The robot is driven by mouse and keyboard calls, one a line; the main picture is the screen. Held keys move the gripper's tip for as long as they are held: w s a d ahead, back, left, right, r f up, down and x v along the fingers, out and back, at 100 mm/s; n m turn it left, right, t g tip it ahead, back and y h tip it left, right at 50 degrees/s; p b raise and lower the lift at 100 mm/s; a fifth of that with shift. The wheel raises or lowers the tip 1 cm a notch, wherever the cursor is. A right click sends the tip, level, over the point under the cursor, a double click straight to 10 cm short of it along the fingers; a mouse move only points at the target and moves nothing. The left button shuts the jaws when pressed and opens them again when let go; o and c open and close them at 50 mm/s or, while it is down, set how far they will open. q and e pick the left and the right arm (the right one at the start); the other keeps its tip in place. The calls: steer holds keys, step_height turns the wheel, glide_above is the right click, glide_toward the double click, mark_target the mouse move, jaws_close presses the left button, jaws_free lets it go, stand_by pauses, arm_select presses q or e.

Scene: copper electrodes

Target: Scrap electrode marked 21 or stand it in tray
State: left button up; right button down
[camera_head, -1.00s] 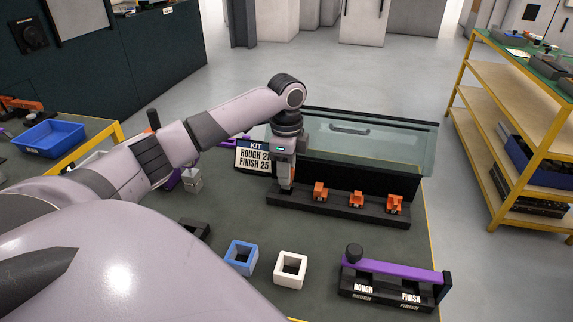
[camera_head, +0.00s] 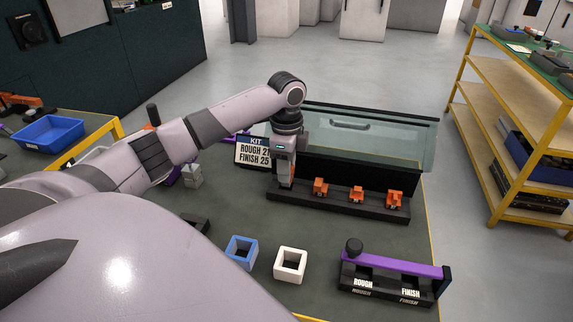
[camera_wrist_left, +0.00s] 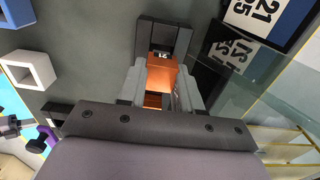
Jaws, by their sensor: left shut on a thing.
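My left gripper (camera_head: 286,182) is at the left end of the black electrode rack (camera_head: 340,210), pointing down. In the left wrist view its fingers (camera_wrist_left: 161,85) are shut on an orange copper electrode (camera_wrist_left: 160,76). Three other orange electrodes (camera_head: 357,195) stand in the rack to the right. The kit sign (camera_head: 254,153) behind the gripper reads ROUGH 21, FINISH 25. The black tray (camera_head: 388,289) with ROUGH and FINISH places lies at the front right. My right gripper is not in view.
A glass-fronted tank (camera_head: 360,143) stands right behind the rack. A purple bar (camera_head: 395,265) runs along the tray's back. Blue (camera_head: 241,252) and white (camera_head: 290,264) square open frames stand in front. A blue bin (camera_head: 48,133) is at far left. Bench between frames and rack is clear.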

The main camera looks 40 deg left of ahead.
arm_select(q)
steer(key=shift+f, duration=1.15)
steer(key=o, duration=1.1)
steer(key=shift+o, duration=0.2)
step_height(320, 180, up, 7)
steer(key=shift+r, duration=0.1)
